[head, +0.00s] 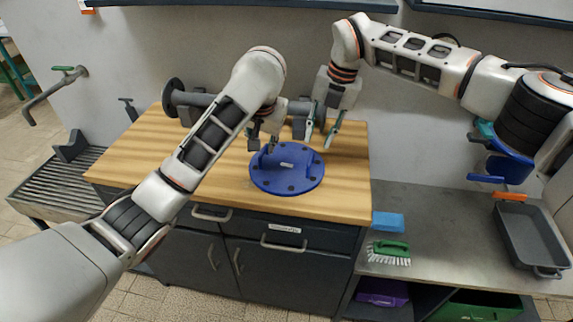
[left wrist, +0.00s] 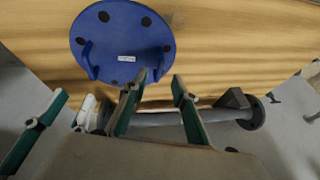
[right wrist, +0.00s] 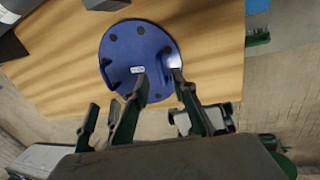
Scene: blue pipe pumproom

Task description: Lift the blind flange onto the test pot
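The blind flange is a round blue plate (head: 287,178) with bolt holes, a small label and two upright handles. It lies flat on the wooden worktop, and shows in the left wrist view (left wrist: 120,35) and right wrist view (right wrist: 138,50). My left gripper (head: 263,142) is open and empty above the flange's back left edge. My right gripper (head: 322,132) is open and empty beyond its back right edge. In the wrist views the left fingers (left wrist: 160,95) and right fingers (right wrist: 160,95) overlap parts of the handles; contact is unclear. I cannot identify the test pot with certainty.
A grey flanged pipe (head: 175,97) lies behind on the worktop (head: 215,190). Right, the grey bench holds a green brush (head: 390,251), blue pad (head: 388,221) and grey tray (head: 530,235). A blue fixture (head: 507,165) is partly hidden by my right arm.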

